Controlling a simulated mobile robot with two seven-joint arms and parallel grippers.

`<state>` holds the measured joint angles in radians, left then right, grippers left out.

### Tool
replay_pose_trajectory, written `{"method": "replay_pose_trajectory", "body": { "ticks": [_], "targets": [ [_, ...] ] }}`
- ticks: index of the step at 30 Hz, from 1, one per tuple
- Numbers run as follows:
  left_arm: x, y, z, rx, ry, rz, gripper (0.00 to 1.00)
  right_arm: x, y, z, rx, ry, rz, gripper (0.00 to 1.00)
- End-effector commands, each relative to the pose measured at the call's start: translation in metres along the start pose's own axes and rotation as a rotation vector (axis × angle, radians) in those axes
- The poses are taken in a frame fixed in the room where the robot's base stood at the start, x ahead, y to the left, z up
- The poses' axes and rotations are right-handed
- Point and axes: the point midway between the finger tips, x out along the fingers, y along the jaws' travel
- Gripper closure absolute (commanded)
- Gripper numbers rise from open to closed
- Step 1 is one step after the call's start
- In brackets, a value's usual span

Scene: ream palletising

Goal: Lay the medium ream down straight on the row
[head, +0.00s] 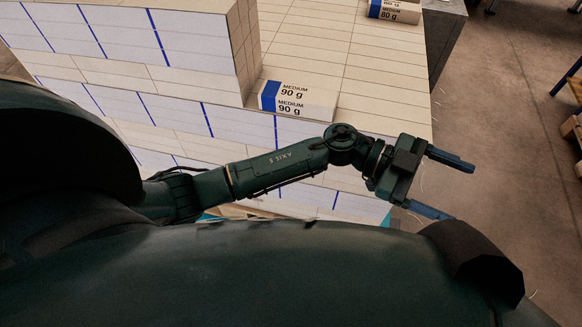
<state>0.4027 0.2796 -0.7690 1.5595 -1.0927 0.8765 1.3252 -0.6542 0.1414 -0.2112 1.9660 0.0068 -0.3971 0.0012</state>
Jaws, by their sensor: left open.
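A white ream labelled MEDIUM 90 g (303,100), with a blue end band, lies at the near edge of the stack's top, beside the taller block of reams on its left. Nothing grips it. I cannot tell how exactly it lines up with the row (375,92). Another ream, labelled MEDIUM 80 g (402,13), lies at the far right edge and is cut off by the picture's top. My left gripper (461,193) is open and empty, with its fingers apart, to the right of the stack and clear of the reams. My right gripper is not in view.
The taller block of reams (215,55) rises at the left with blue stripes on its side. Flat cream-coloured rows of reams (310,30) cover the stack's top. Bare brown floor (510,110) lies to the right. Blue shelving (569,78) stands at the right edge.

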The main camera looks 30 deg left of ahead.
Motion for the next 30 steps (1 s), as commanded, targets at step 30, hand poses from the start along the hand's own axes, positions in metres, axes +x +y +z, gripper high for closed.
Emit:
{"method": "replay_pose_trajectory", "body": {
  "ticks": [30],
  "targets": [
    [-0.247,0.176,0.162,-0.694,-0.811,-1.224,0.26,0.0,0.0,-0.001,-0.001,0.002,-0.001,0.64]
  ]
}}
